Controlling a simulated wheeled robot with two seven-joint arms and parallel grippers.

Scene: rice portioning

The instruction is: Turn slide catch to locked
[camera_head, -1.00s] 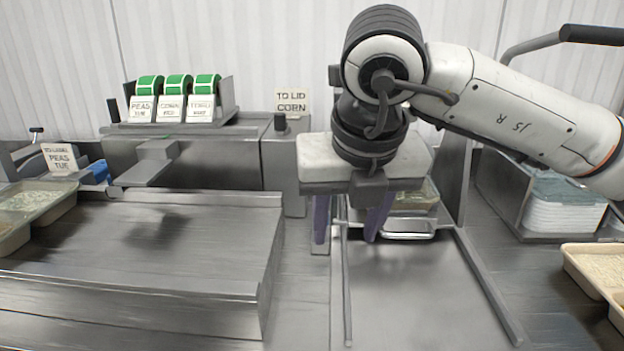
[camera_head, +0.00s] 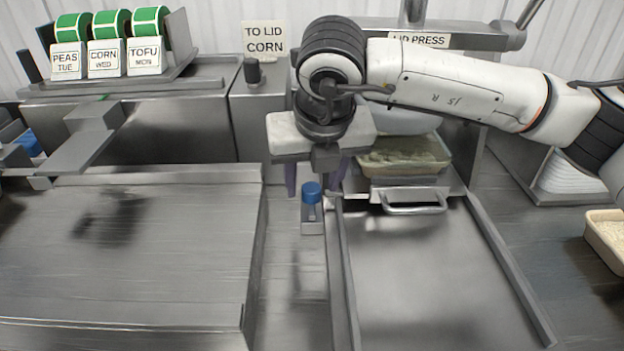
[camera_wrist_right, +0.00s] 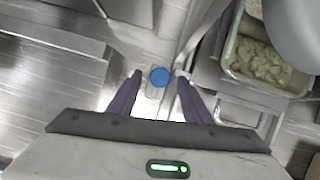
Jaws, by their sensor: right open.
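The slide catch appears to be the blue round knob (camera_head: 311,193) on a small grey metal block, at the left end of the lid press drawer. In the right wrist view the blue knob (camera_wrist_right: 159,76) sits between my right gripper's fingertips (camera_wrist_right: 159,78), with a gap on each side. In the head view my right gripper (camera_head: 314,178) is open, its purple fingers pointing down, one to each side of the knob. I cannot tell the exact height of the fingertips against it. No locked or unlocked marking is readable. My left gripper is not in view.
A tray of food (camera_head: 405,157) sits under the lid press (camera_head: 420,40), behind a metal handle (camera_head: 414,203). Rails (camera_head: 510,270) run forward from it. A raised steel platform (camera_head: 150,260) lies to the left.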

